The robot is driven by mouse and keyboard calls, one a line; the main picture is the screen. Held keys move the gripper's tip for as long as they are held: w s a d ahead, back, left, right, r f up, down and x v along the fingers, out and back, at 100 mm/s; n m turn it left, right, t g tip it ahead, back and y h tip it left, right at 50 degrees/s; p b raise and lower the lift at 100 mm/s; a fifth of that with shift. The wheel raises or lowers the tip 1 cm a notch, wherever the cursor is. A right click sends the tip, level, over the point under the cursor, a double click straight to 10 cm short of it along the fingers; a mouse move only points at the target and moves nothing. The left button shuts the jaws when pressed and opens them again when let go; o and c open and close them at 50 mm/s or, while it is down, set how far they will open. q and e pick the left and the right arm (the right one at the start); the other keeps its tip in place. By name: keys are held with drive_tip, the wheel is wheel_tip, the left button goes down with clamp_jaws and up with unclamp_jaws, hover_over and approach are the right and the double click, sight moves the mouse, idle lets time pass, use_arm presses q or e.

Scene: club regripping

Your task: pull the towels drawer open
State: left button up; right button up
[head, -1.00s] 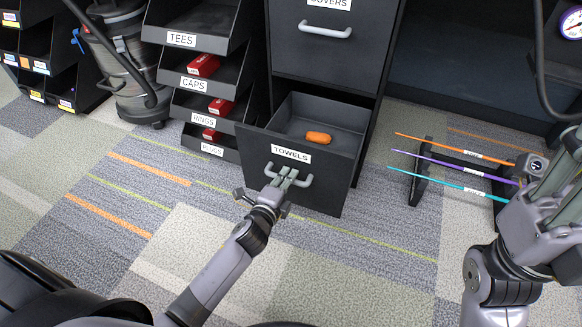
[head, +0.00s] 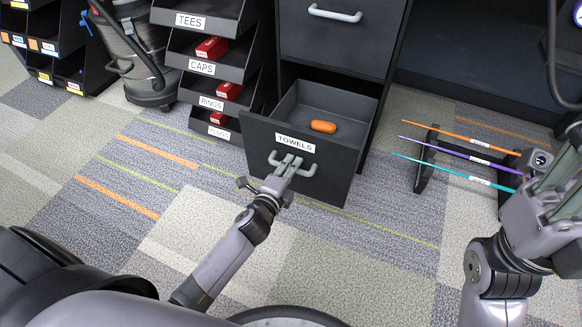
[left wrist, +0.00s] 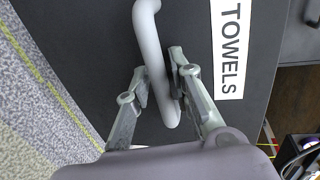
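The towels drawer (head: 262,133) is a dark drawer with a white TOWELS label (head: 295,143). It stands well out from the dark cabinet, its inside showing from above. An orange rolled item (head: 323,126) lies in it. My left gripper (head: 290,165) is at the drawer's grey bar handle (head: 308,170). In the left wrist view the handle (left wrist: 149,35) passes between the two fingers (left wrist: 160,80), which close on it from both sides. My right gripper (head: 558,172) is at the right edge, away from the drawer, partly cut off; its finger opening is unclear.
A closed drawer (head: 335,40) is above. Labelled bins (head: 205,65) with red boxes stand left of the cabinet, beside a shop vacuum (head: 140,60). A low rack (head: 425,160) with coloured shafts stands to the right. The carpet (head: 330,245) before the drawer is clear.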

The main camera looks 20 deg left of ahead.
use_arm(q)
drive_tip(key=v, duration=1.2)
